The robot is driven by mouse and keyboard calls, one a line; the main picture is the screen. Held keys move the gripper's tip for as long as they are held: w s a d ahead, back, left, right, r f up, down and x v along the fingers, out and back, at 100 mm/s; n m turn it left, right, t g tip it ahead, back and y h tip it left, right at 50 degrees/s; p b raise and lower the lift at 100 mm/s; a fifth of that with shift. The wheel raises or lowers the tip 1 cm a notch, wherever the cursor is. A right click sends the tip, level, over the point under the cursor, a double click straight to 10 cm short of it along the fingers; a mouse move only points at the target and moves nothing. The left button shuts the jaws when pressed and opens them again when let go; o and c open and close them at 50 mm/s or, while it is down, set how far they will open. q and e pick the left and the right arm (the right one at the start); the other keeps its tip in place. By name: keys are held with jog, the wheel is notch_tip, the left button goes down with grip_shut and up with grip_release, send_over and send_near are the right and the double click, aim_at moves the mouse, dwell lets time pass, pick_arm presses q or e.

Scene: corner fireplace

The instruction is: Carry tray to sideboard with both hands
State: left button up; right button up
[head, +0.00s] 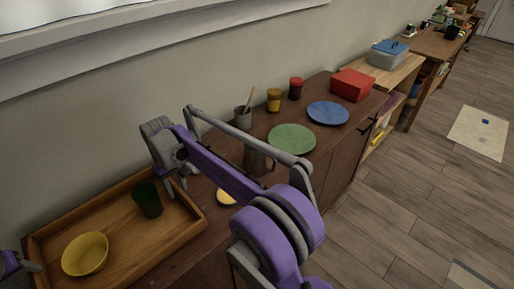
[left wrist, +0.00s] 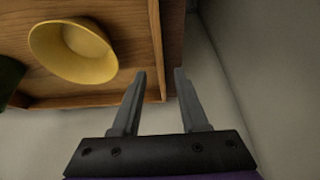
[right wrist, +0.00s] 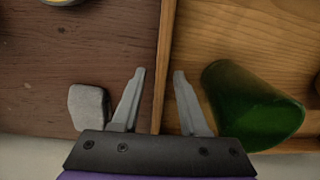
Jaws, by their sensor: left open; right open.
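The wooden tray (head: 112,205) rests on the dark brown sideboard (head: 335,145). A yellow bowl (head: 85,254) and a dark green cup (head: 147,200) stand in it, both upright. My left gripper (head: 33,267) is open at the tray's left end, partly cut off by the picture edge. In the left wrist view the tray's end wall (left wrist: 157,45) runs between its fingertips. My right gripper (head: 177,188) is open at the tray's right end, near the green cup. In the right wrist view the tray's wall (right wrist: 162,65) lies between its fingers. Neither gripper is closed on the wall.
Right of the tray stand a small yellow item (head: 226,197), a brown mug (head: 258,163) partly behind my arm, a green plate (head: 292,138), a blue plate (head: 328,113), jars and a red box (head: 351,84). A grey block-like shape (right wrist: 90,106) is beside the right gripper. The wall is close behind.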

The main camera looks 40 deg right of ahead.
jog(key=shift+r, duration=0.15)
pick_arm(q)
jog(key=v, duration=0.5)
jog(key=shift+r, duration=0.15)
pick_arm(e)
notch_tip(320, 180, up, 12)
jog(key=shift+s, duration=0.1)
dwell(0.3)
